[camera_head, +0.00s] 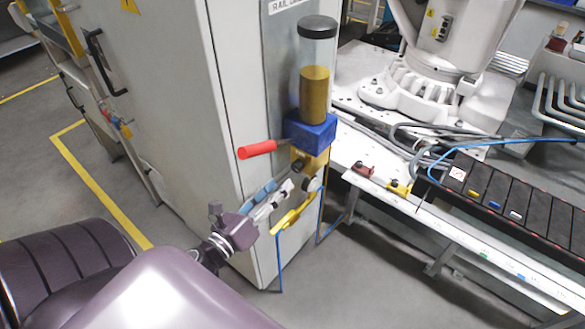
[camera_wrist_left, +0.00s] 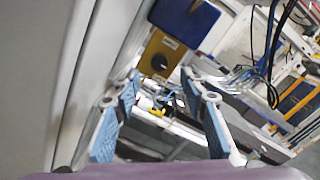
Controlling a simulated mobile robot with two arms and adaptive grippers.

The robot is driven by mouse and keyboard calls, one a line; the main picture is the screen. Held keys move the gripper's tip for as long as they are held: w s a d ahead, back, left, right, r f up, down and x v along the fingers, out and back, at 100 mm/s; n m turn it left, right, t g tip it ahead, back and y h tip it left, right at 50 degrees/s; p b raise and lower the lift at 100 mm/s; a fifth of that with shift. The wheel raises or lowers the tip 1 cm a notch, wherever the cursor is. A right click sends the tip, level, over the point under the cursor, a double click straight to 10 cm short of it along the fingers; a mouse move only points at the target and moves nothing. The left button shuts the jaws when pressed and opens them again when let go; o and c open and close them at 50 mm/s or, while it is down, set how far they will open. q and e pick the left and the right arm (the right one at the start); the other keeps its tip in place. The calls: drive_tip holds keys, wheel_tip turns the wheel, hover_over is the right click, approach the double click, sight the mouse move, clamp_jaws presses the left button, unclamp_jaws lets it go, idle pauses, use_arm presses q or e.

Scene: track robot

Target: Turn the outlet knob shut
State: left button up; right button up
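A clear cylinder (camera_head: 315,85) with amber liquid and a black cap stands on a blue block (camera_head: 311,132) at the cabinet's side. Below the block is a yellow block (camera_head: 317,163) with a dark round knob (camera_head: 298,166). In the left wrist view the black knob (camera_wrist_left: 159,62) shows on the yellow face, just beyond the fingertips and roughly between them. My left gripper (camera_head: 281,184) has blue finger pads and sits just below and left of the knob, apparently apart from it. In the wrist view the gripper (camera_wrist_left: 162,84) is open and empty. My right gripper is out of view.
A red handle (camera_head: 258,149) sticks out left of the blue block, above my gripper. The grey cabinet (camera_head: 170,90) stands close on the left. A yellow bracket (camera_head: 297,213) hangs below, near the gripper. A white workbench (camera_head: 390,190) with cables is on the right.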

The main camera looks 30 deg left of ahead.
sight(295, 169)
use_arm(q)
drive_tip(key=w+p, duration=0.1)
drive_tip(key=w, duration=0.4)
drive_tip(key=shift+w, duration=0.2)
drive_tip(key=shift+w+d, duration=0.1)
drive_tip(key=shift+w, duration=0.35)
clamp_jaws()
